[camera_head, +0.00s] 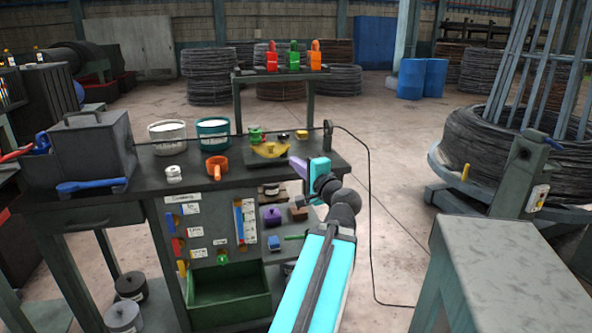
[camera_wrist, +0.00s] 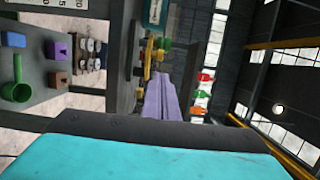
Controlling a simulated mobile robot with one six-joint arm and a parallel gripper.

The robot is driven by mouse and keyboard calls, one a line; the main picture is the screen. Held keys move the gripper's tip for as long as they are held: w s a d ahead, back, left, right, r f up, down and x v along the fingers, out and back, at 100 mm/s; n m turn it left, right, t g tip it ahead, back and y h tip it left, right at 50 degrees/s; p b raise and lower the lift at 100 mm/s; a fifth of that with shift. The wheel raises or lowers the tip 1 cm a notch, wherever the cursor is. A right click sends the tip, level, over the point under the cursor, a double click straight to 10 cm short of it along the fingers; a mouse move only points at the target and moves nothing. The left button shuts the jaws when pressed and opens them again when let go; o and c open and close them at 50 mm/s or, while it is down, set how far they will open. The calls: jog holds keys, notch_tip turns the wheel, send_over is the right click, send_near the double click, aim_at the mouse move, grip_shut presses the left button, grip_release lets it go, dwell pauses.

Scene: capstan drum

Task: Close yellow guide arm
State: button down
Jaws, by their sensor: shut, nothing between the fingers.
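The yellow guide arm (camera_head: 270,150) sits on a dark block on top of the workbench, behind and left of my gripper. My gripper (camera_head: 298,166) has purple fingers and reaches over the right end of the bench, a little right of the guide arm. In the wrist view the purple fingers (camera_wrist: 160,100) are shut with nothing between them. The yellow guide arm (camera_wrist: 148,62) shows just beyond their tips. I cannot tell whether the fingers touch it.
Green (camera_head: 255,135) and yellow parts stand behind the guide arm. An orange mug (camera_head: 216,167), white bucket (camera_head: 168,131) and teal bucket (camera_head: 213,132) are to the left. A thin dark wire runs across the bench to a post (camera_head: 327,135). A rack with colored locks is behind.

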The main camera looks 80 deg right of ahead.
jog(key=shift+s+a+b, duration=0.1)
jog(key=shift+a+b, duration=0.15)
jog(key=shift+b, duration=0.2)
dwell(0.3)
